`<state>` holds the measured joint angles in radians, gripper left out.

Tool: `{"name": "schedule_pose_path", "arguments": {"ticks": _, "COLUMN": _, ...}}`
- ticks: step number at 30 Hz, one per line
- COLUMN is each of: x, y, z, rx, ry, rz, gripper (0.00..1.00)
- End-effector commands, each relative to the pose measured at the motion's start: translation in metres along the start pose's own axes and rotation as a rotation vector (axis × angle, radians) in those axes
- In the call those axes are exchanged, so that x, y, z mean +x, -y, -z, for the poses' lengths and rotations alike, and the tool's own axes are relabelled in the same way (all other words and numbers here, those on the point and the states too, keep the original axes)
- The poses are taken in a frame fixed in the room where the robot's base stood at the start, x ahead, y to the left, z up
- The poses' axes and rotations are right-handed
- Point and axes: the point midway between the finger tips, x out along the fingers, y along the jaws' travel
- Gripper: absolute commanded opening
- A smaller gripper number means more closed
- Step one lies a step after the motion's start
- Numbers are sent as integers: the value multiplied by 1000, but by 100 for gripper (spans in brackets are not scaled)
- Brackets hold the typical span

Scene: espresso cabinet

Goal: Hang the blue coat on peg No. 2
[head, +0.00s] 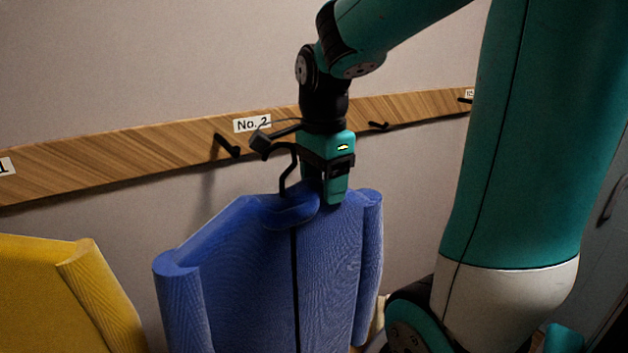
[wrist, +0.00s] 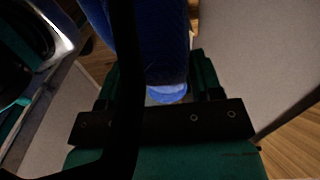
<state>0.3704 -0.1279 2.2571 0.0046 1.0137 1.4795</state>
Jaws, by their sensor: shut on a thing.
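The blue coat (head: 260,270) hangs upright below my gripper (head: 333,197), which is shut on it at its top collar. The coat also shows in the wrist view (wrist: 150,35), between the jaws. A dark curved hook or loop (head: 288,165) rises above the collar, left of the gripper; a dark band crosses the wrist view. Whether it belongs to the coat I cannot tell. Peg No. 2 (head: 227,146), a bare black peg under the "No. 2" label (head: 252,123), is left of my gripper and above the coat. The coat is apart from the peg.
A wooden rail (head: 120,160) runs along the wall, with another bare black peg (head: 378,125) right of my gripper and one farther right (head: 465,100). A yellow coat (head: 60,290) hangs at lower left, left of the blue coat. My arm covers much of the right side.

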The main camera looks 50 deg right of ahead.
Motion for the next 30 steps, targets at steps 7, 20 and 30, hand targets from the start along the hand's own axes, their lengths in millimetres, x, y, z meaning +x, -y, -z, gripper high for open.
{"name": "schedule_pose_path", "arguments": {"ticks": 7, "x": 0, "y": 0, "z": 0, "rx": -1, "ry": 0, "rz": 2, "gripper": 0}}
{"name": "schedule_pose_path", "arguments": {"ticks": 20, "x": -1, "y": 22, "z": 0, "rx": 0, "ry": 3, "rz": 1, "gripper": 0}}
{"name": "schedule_pose_path", "arguments": {"ticks": 30, "x": -1, "y": 50, "z": -1, "rx": -1, "ry": 3, "rz": 2, "gripper": 0}}
